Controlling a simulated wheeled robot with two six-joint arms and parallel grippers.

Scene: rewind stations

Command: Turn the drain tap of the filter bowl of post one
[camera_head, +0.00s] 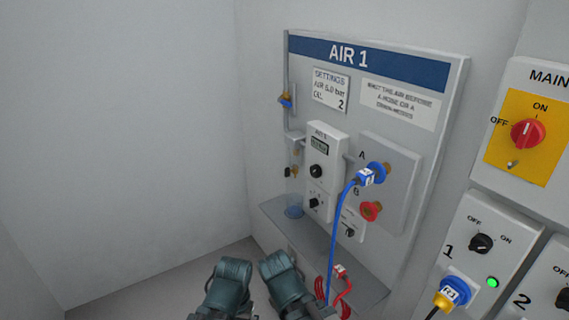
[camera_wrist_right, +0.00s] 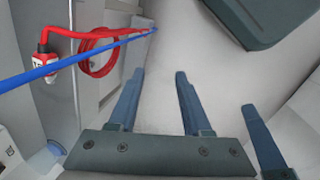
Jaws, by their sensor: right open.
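In the head view the filter bowl (camera_head: 295,153) is a small clear bowl on the left side of the AIR 1 panel. A small dark and brass part under it (camera_head: 291,172) looks like the drain tap; its turn position is too small to read. A clear blue cup (camera_head: 294,206) stands below, on the shelf. My right gripper (camera_wrist_right: 159,72) is open and empty in the right wrist view. A third finger (camera_wrist_right: 262,140) at its right seems to be of my left gripper, whose opening I cannot see. My two arms are low in the head view, apart from the panel.
A blue hose (camera_head: 335,225) hangs from the blue port (camera_head: 379,172) right of the bowl, above a red port (camera_head: 370,211). A coiled red hose (camera_wrist_right: 98,52) hangs near the right gripper. The grey shelf (camera_head: 318,248) juts out below the panel. Left of the panel is bare wall.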

